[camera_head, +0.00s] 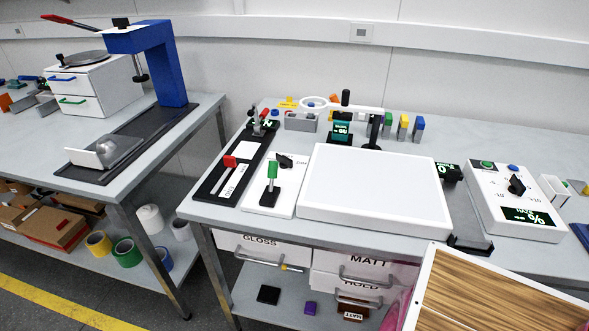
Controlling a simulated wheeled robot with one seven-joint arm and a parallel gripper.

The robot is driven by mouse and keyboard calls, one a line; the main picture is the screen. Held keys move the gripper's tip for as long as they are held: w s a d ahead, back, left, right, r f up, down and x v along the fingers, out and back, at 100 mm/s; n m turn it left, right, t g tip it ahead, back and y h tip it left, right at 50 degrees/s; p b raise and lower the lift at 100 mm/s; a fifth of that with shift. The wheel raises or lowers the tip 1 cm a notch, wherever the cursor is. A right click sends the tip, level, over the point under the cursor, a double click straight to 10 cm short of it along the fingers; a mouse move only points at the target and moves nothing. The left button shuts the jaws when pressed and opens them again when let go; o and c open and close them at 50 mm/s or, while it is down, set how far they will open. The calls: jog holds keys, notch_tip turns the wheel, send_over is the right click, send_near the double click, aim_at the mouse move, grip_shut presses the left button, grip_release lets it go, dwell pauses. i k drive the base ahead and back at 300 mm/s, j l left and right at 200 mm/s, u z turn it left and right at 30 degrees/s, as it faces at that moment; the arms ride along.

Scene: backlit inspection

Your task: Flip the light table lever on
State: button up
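The light table (375,185) is a flat white panel on the right-hand bench; I cannot tell whether it is lit. Just left of it, a white plate carries a lever with a green handle (272,169) standing up from a black base. A black knob (285,161) sits on the same plate, with small print too blurred to read. I cannot tell from labels which lever belongs to the light table. My gripper is not in view.
A control box (515,200) with a dial and green display stands right of the panel. Small blocks and a ring magnifier (315,102) stand behind it. A wood-grain board (490,300) fills the lower right. A blue press (160,65) stands on the left bench. A gap separates the benches.

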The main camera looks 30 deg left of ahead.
aim_at(274, 166)
jog(key=u, duration=1.75)
